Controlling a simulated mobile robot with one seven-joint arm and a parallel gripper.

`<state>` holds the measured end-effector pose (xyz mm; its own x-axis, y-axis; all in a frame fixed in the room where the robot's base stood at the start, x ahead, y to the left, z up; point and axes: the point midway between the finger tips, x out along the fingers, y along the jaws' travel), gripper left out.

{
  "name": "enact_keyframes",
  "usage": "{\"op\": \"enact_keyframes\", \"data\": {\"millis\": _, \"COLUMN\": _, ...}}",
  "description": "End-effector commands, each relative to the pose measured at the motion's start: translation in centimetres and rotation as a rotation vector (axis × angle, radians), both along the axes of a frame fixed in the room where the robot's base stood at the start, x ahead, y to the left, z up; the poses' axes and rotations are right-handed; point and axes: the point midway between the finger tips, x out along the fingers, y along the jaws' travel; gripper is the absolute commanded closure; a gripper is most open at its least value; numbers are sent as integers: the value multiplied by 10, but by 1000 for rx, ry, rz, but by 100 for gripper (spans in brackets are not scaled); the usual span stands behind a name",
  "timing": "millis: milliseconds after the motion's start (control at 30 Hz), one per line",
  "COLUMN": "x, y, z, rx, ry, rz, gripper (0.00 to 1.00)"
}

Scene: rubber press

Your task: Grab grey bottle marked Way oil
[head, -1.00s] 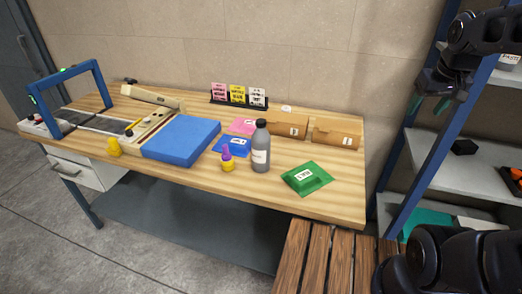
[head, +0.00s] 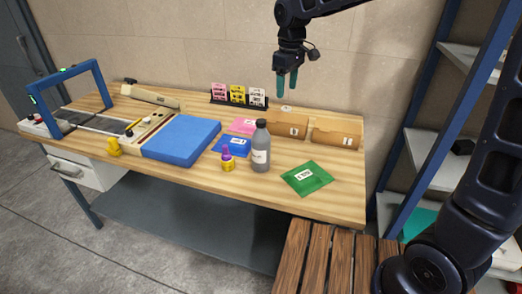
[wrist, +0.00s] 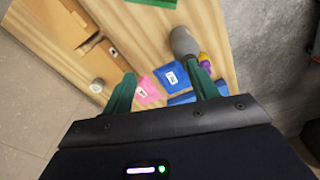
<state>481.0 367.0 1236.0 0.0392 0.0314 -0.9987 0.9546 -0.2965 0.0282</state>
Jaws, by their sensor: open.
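The grey bottle (head: 261,148) has a dark cap and a pale label whose text is too small to read. It stands upright on the wooden table (head: 330,208), between a small purple-capped yellow bottle (head: 228,160) and a green packet (head: 307,178). In the wrist view the grey bottle (wrist: 184,45) shows from above, beyond the right-hand finger and partly beside it. My gripper (head: 287,84) is open and empty, pointing down above the back of the table, higher than the bottle and apart from it. Its two green fingers (wrist: 165,95) also show in the wrist view.
A blue pad (head: 182,140), blue packet (head: 233,146) and pink packet (head: 243,125) lie left of the bottle. Brown boxes (head: 337,133) stand behind it. A card holder (head: 239,97) is at the wall. A blue-framed shelf (head: 425,130) stands at the right.

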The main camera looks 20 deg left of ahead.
Motion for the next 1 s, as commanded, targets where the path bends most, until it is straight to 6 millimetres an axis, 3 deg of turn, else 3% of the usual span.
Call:
{"op": "enact_keyframes", "data": {"millis": 33, "x": -8, "y": 22, "z": -6, "rx": -10, "ry": 10, "rz": 46, "gripper": 41}}
{"op": "enact_keyframes", "data": {"millis": 100, "x": -17, "y": 43, "z": -12, "rx": -19, "ry": 21, "rz": 95, "gripper": 41}}
{"op": "enact_keyframes", "data": {"millis": 300, "x": -33, "y": 77, "z": -23, "rx": -34, "ry": 35, "rz": 172, "gripper": 41}}
{"op": "enact_keyframes", "data": {"millis": 467, "x": -35, "y": 80, "z": -36, "rx": -37, "ry": 38, "rz": 181, "gripper": 41}}
{"op": "enact_keyframes", "data": {"millis": 700, "x": -35, "y": 79, "z": -69, "rx": -37, "ry": 38, "rz": 180, "gripper": 41}}
{"op": "enact_keyframes", "data": {"millis": 1000, "x": -34, "y": 77, "z": -90, "rx": -36, "ry": 38, "rz": 179, "gripper": 41}}
